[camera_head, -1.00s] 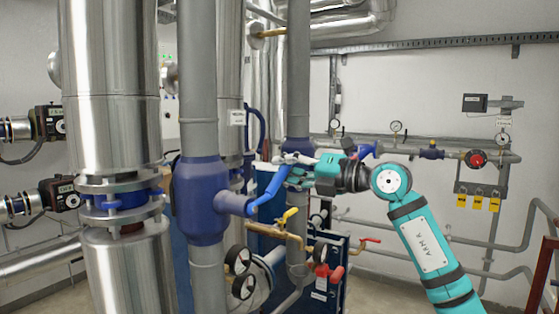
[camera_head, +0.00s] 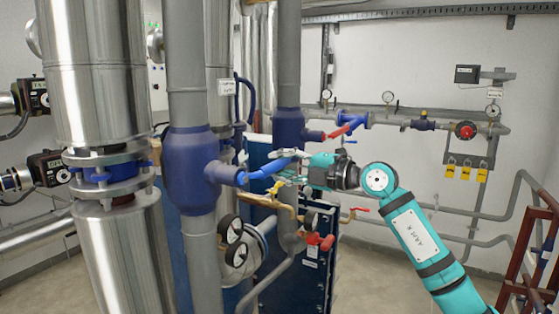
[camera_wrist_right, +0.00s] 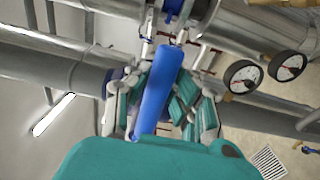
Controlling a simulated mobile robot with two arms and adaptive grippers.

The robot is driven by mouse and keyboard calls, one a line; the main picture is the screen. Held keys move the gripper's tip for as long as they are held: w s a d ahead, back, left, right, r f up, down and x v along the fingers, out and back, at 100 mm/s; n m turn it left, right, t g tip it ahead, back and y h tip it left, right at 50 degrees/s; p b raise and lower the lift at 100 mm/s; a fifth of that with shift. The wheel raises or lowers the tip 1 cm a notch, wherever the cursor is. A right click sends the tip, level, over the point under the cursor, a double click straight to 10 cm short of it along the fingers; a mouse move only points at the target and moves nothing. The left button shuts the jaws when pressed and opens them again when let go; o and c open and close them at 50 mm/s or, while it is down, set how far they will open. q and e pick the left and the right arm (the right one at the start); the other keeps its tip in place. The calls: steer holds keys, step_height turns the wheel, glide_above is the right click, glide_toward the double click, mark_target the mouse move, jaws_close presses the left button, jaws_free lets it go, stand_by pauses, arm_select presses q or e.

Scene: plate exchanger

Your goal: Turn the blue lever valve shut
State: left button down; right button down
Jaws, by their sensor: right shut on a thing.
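The blue valve body (camera_head: 195,172) sits on a grey vertical pipe left of centre in the head view. Its blue lever (camera_head: 262,172) reaches right from the valve stem, tilted slightly upward. My right gripper (camera_head: 286,168) is shut on the lever's outer part. In the right wrist view the blue lever (camera_wrist_right: 158,85) runs up between the teal fingers of the gripper (camera_wrist_right: 158,108), which lie on both sides of it. The fingers partly hide the lever's end in the head view. My left gripper is not in view.
A brass tap with a yellow handle (camera_head: 270,196) lies just below the lever. Two gauges (camera_head: 235,237) and a red valve (camera_head: 320,240) are lower down. A second grey pipe (camera_head: 288,70) stands behind. A red handle (camera_head: 343,129) shows behind my arm.

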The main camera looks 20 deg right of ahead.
steer(key=shift+f, duration=0.35)
steer(key=c, duration=1.6)
jaws_free()
steer(key=o, duration=0.5)
steer(key=shift+r, duration=0.1)
steer(key=shift+r, duration=0.1)
steer(key=v, duration=1.2)
steer(key=shift+d, duration=0.1)
